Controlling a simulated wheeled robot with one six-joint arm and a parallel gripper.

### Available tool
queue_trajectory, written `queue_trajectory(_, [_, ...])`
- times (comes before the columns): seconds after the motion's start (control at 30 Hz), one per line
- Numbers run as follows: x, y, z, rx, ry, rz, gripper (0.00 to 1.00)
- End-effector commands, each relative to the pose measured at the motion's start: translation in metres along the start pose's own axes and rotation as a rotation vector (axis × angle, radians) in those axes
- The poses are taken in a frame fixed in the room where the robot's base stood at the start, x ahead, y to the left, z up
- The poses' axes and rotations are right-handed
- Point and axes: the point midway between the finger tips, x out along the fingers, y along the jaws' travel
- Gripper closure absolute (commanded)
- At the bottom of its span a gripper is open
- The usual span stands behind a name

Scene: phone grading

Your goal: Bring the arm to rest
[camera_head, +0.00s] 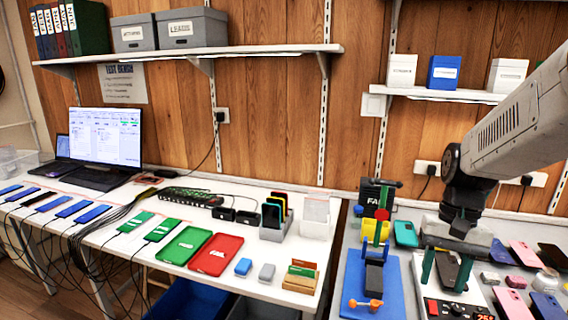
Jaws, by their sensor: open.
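My arm (520,120) reaches in from the upper right and hangs down over the right bench. My gripper (444,284) points downward with its two green fingers apart. A dark phone-like slab (449,268) shows between and behind the fingers. It seems to lie on the white device with a red number display (459,308) below. I cannot tell how far above the device the fingertips are, or whether they touch anything.
A blue mat (356,281) with a dark stand and orange knob lies left of my gripper. A yellow holder (376,231) stands behind it. Several phones lie at right, including a pink one (512,303). The left bench holds a green tray (185,246) and a red tray (216,255).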

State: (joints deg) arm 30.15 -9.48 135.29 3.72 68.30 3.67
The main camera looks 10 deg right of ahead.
Motion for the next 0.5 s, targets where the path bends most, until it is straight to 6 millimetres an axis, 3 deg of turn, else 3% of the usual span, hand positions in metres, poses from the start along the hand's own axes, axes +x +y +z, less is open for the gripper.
queue_trajectory(0.1, [-0.009, -0.023, 0.044, -0.166, 0.07, 0.044, 0.54])
queue_trajectory(0.3, [-0.015, -0.046, 0.105, -0.409, 0.194, 0.093, 0.54])
queue_trajectory(0.5, [-0.021, -0.06, 0.142, -0.566, 0.309, 0.089, 0.54])
